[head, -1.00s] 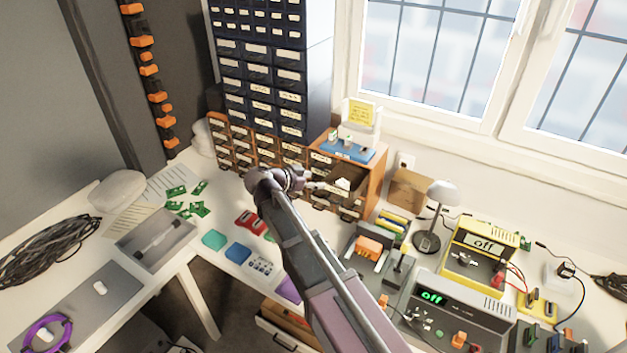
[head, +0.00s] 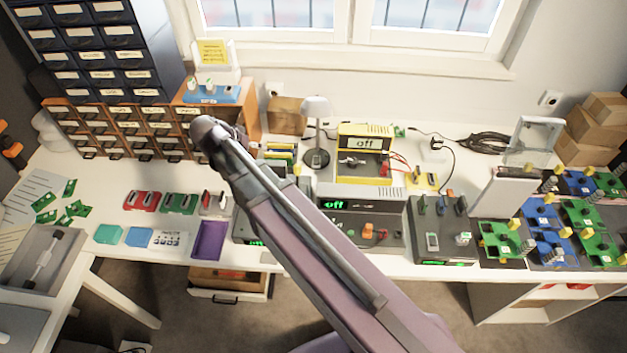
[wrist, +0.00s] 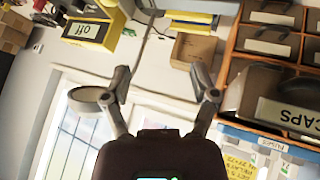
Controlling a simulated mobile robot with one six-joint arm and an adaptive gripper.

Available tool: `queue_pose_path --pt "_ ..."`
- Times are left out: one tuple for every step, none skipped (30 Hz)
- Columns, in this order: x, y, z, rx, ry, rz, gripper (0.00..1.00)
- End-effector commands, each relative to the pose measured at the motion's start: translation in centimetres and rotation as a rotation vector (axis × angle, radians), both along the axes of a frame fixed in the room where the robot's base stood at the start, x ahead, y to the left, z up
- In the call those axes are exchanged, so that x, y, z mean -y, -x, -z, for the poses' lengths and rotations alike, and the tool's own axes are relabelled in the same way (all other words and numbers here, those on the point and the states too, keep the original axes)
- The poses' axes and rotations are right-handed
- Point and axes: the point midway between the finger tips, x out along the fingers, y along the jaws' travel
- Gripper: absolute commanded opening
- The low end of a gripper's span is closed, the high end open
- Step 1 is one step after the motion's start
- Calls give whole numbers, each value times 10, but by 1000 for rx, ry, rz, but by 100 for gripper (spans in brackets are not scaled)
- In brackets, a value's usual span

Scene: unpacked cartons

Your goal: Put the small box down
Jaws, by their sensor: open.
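A small brown cardboard box (head: 287,115) stands at the back of the bench against the wall, between the orange-brown drawer cabinet (head: 252,118) and the lamp. It also shows in the wrist view (wrist: 193,50), beyond the right finger and apart from it. My gripper (wrist: 162,88) is open, with its two fingers spread wide and nothing between them. In the head view my arm reaches to the front of the cabinet, and the gripper itself is hidden there. A pulled-out drawer labelled CAPS (wrist: 265,90) is close to the right finger in the wrist view.
The lamp (head: 317,130) and yellow power supply (head: 362,150) stand right of the box. More cartons (head: 590,128) are stacked at the far right. Small bare bench patches show around the trays.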

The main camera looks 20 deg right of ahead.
Motion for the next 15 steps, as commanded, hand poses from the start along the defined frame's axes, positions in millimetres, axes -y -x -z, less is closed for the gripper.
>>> queue_pose_path --pt "18 10 5 -49 -20 -8 76" --pt "26 15 8 -79 -33 -18 76" --pt "37 21 12 -119 -53 -35 76" --pt "44 26 14 -148 -68 -47 76" --pt "51 31 17 -177 -85 -61 76" --pt "61 37 20 -214 -108 -80 76" --pt "68 43 23 -240 -126 -94 76" --pt "74 48 25 -265 -145 -111 76" --pt "82 55 28 -297 -170 -133 76" --pt "88 60 29 -319 -191 -151 76" --pt "93 65 31 -339 -212 -168 76" --pt "100 73 34 -365 -240 -194 76" --pt "105 78 35 -384 -261 -213 76" --pt "110 83 36 -400 -283 -233 76" --pt "116 91 38 -421 -312 -261 76"
